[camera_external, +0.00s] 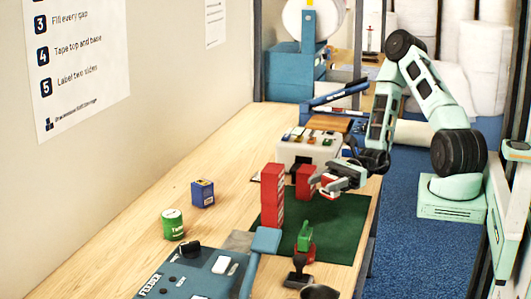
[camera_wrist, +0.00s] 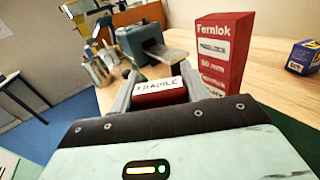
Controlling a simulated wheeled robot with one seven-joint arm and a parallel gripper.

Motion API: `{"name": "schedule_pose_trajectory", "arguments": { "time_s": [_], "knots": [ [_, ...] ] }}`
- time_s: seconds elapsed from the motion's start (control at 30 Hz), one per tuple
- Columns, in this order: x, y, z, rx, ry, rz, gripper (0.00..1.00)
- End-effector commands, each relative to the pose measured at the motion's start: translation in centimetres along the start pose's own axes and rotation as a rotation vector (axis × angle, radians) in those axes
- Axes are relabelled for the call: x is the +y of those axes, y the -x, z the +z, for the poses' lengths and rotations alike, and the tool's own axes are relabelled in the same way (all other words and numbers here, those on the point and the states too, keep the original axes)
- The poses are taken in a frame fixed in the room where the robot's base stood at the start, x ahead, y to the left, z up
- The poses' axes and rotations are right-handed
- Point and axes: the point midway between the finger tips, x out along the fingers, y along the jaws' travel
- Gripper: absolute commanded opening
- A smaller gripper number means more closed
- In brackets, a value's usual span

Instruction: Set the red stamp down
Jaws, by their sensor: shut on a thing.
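The red stamp (camera_external: 328,179) has a white face and is held in my gripper (camera_external: 333,183), above the right side of the green mat (camera_external: 345,215). In the wrist view the red stamp (camera_wrist: 160,98), with a white label reading "FRAGILE", sits between the two fingers of my gripper (camera_wrist: 157,92). The fingers are shut on it. Its lower part is hidden by the gripper body. I cannot tell the exact gap between stamp and mat.
A tall red Fernlok box (camera_external: 272,195) stands on the mat's left, with another red block (camera_external: 304,181) behind. A blue box (camera_external: 202,193), green can (camera_external: 172,224) and blue feeder (camera_external: 195,275) are left.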

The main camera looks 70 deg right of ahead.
Motion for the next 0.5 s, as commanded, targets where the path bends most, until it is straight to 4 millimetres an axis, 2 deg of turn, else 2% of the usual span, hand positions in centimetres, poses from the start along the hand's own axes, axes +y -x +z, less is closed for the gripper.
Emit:
{"name": "schedule_pose_trajectory", "arguments": {
  "time_s": [0.03, 0.1, 0.2, 0.27, 0.5],
  "knots": [
    [1.2, -0.9, 0.2, -0.002, 0.004, 0.054, 0.23],
    [2.5, -1.8, 0.2, -0.002, 0.009, 0.108, 0.23],
    [3.5, -2.4, 0.0, -0.002, 0.014, 0.152, 0.23],
    [3.7, -2.5, -0.5, -0.003, 0.015, 0.164, 0.23],
    [3.7, -2.6, -4.4, -0.003, 0.014, 0.166, 0.23]
  ]
}}
